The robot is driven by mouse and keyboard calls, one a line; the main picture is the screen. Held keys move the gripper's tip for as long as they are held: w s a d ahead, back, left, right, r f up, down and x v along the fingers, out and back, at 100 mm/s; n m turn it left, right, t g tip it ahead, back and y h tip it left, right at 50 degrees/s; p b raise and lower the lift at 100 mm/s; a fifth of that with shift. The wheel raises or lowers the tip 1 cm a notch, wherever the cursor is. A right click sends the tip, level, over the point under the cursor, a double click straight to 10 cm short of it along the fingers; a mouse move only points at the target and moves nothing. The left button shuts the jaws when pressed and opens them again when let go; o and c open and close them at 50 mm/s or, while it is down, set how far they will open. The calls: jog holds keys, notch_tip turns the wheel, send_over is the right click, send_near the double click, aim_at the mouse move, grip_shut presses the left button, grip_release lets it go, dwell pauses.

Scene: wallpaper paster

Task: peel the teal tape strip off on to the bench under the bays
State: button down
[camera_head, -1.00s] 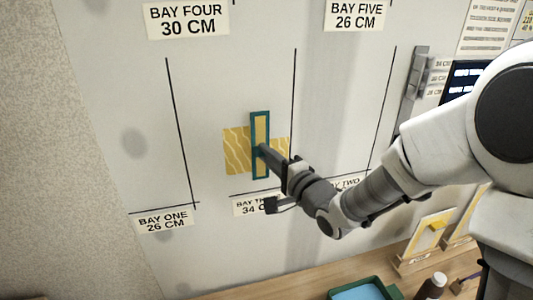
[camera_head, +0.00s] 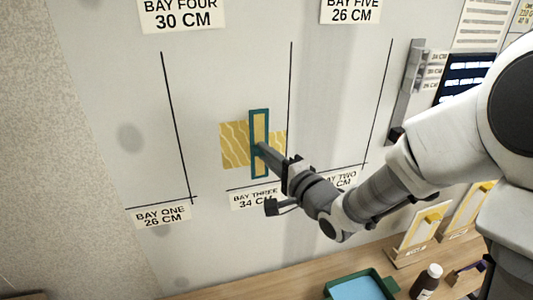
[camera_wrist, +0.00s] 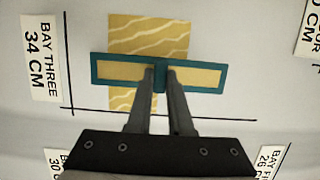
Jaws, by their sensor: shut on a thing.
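The teal tape strip (camera_head: 253,114) is a long narrow teal rectangle with yellow inside and a teal bar across its middle. It stands upright in the head view, in front of a yellow wavy-patterned paper piece (camera_head: 234,145) on the wall above the BAY THREE label. My gripper (camera_head: 261,149) meets the strip at its middle. In the wrist view the strip (camera_wrist: 100,70) lies across the paper (camera_wrist: 150,35), and my gripper (camera_wrist: 160,74) is shut on its teal middle. Whether the strip touches the paper or stands just off it, I cannot tell.
The wooden bench (camera_head: 275,284) runs below the wall, with clear wood at its left part. A green-rimmed tray (camera_head: 331,287) with blue inside, a dark bottle (camera_head: 426,281) and framed yellow samples (camera_head: 418,231) stand to the right. A BAY ONE label (camera_head: 162,217) is at left.

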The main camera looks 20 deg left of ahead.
aim_at(259, 153)
jog(key=shift+s+d, duration=0.6)
jog(key=shift+s, duration=0.35)
jog(key=shift+s+d, duration=0.55)
jog(key=shift+s, duration=0.35)
jog(key=shift+s+d+b, duration=0.35)
jog(key=shift+s+b, duration=0.25)
jog(key=shift+b, duration=0.1)
jog(key=shift+s+d+b, duration=0.35)
jog(key=shift+s+b, duration=0.2)
jog(key=shift+b, duration=0.1)
